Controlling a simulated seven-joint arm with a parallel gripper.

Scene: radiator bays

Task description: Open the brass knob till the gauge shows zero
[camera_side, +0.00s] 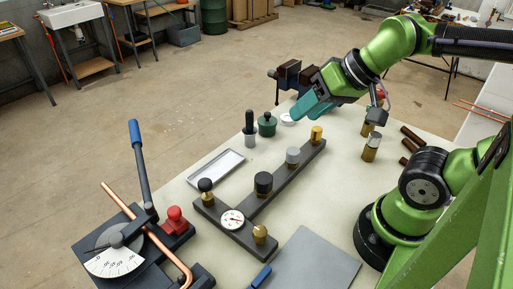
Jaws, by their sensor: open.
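A dark T-shaped manifold lies on the pale bench (190,170). Its round white gauge (232,219) sits at the near junction; the needle is too small to read. A yellow brass knob (316,134) stands at the far end of the long bar. A second brass-coloured piece (260,234) sits at the near right end; I cannot tell if it is a knob or a fitting. A grey knob (293,156) and a black knob (263,183) stand between. My gripper (306,118), with teal fingers, is open and empty, above and beyond the far brass knob, apart from it.
A black knob on a brass base (205,189) tops the left end. A white tray (216,170), a green pot (267,124) and a vise (290,76) lie left and behind. A pipe bender (130,235) stands front left; brass cylinders (371,147) stand right.

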